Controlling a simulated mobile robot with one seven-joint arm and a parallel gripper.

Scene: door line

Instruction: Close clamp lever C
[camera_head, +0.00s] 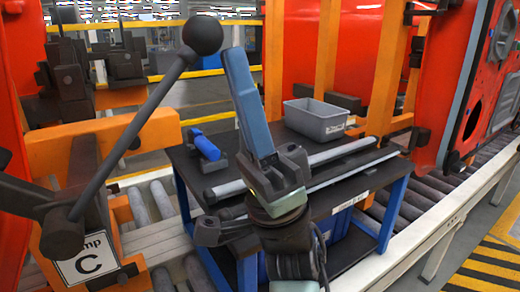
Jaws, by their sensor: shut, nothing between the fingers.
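Clamp lever C (135,128) is a dark rod with a black ball knob (202,35) at its upper end. It slants up to the right from a dark pivot at the lower left. A white label (87,258) with a large C, partly cut in reading, sits on the orange clamp mount below the pivot. My gripper (236,60) is shut and empty, its blue-grey fingers pointing up. Its fingertips appear just right of the ball knob, with a small gap in the picture. I cannot tell their difference in depth.
A black-topped cart (330,190) with blue legs stands behind my arm. It carries a grey bin (316,119), a blue-handled tool (207,146) and grey bars. Another dark clamp (95,65) stands at the back left. Roller conveyors, orange posts and a red door panel (495,90) surround the cart.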

